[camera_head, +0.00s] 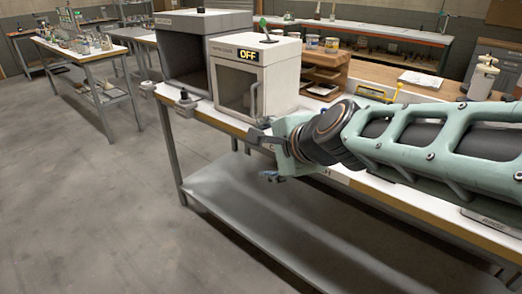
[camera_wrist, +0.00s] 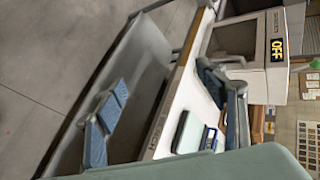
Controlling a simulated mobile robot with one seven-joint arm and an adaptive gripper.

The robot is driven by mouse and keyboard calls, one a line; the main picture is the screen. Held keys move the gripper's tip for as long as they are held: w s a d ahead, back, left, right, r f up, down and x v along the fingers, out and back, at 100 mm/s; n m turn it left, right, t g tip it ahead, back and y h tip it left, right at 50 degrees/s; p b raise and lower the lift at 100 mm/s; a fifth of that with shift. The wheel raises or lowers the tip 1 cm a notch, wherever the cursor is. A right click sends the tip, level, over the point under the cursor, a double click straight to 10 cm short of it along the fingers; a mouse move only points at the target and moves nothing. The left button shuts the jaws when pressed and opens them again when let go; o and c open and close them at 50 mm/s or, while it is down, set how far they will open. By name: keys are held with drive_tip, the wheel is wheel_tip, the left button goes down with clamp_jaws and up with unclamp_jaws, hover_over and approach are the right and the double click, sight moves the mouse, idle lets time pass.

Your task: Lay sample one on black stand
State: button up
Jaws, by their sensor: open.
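My gripper (camera_head: 262,158) is open and empty in the head view, at the front edge of the white-topped bench, before the cabinet with the OFF display. In the wrist view my gripper (camera_wrist: 163,82) shows its two blue padded fingers spread wide, with the bench edge and shelf behind them. I cannot pick out sample one in either view. A dark flat piece with a small label (camera_head: 491,222) lies at the bench front at lower right, partly under my arm. I cannot tell whether it is the black stand.
The white cabinet (camera_head: 254,78) reads OFF and stands beside a larger grey box (camera_head: 187,66). A wooden shelf unit (camera_head: 326,70) stands behind. Open floor lies left.

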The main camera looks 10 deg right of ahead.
drive_tip(key=s+d+f+n+g+h, duration=0.1)
drive_tip(key=s+d+f+n+g, duration=0.1)
drive_tip(key=s+n, duration=0.6)
drive_tip(key=s+d+f+n+g+h, duration=0.1)
drive_tip(key=s+f+n+g+h, duration=0.1)
drive_tip(key=s+n, duration=0.5)
drive_tip(key=s+f+g, duration=0.1)
drive_tip(key=s, duration=0.1)
drive_tip(key=shift+s+d+n, duration=0.3)
drive_tip(key=shift+d+n, duration=0.1)
drive_tip(key=shift+f, duration=0.1)
wheel_tip(320, 180, up, 19)
drive_tip(key=p, duration=1.9)
